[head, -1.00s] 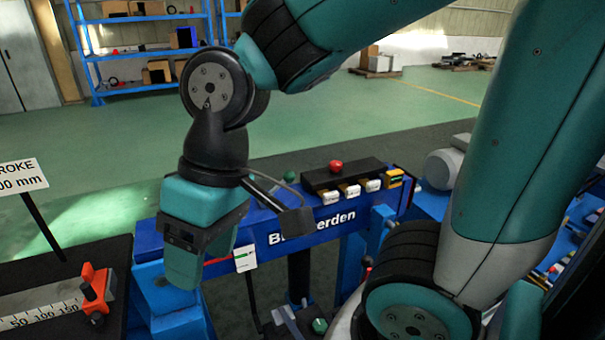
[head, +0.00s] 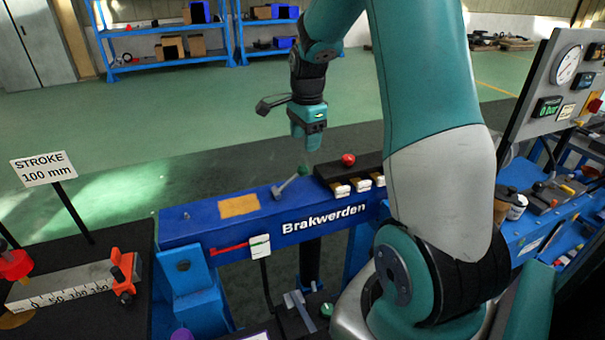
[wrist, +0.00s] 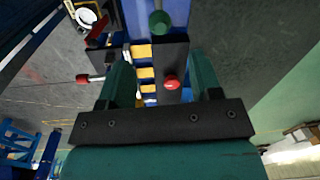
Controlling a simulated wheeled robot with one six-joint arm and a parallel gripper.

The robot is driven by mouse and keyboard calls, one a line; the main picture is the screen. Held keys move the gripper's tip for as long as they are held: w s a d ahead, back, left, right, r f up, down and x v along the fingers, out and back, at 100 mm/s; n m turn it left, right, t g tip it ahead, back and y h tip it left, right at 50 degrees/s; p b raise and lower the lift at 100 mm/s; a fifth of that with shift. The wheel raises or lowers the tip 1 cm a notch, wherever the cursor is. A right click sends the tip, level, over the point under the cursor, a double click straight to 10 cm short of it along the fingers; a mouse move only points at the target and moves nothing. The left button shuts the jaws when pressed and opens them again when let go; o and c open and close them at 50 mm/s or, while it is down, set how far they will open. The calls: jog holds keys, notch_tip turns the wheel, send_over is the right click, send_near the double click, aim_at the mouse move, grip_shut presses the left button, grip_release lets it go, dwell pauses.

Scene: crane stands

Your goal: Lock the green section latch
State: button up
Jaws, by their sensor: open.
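A grey lever with a green knob (head: 303,170) stands tilted on top of the blue beam (head: 225,218) marked "Brakwerden". A second green knob (head: 327,310) shows lower down by grey bars in front of the beam; I cannot tell from labels which one is the section latch. My gripper (head: 307,146) points down above and behind the beam, near the upper green knob, apart from it. It is open and empty. In the wrist view a green knob (wrist: 159,23) lies beyond my open fingers (wrist: 162,75).
A black box with a red button (head: 348,160) and pale labelled blocks sits right of the upper lever. A yellowish plate (head: 239,206) lies left of it. A gauge panel (head: 560,85) stands right. A stroke scale (head: 62,288) is at left.

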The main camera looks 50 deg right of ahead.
aim_at(303, 175)
jog(key=f, duration=0.4)
jog(key=f+p, duration=0.1)
jog(key=f, duration=0.3)
jog(key=w+f, duration=0.1)
jog(key=f, duration=0.3)
jog(key=shift+c, duration=0.4)
jog(key=shift+d, duration=0.1)
grip_shut()
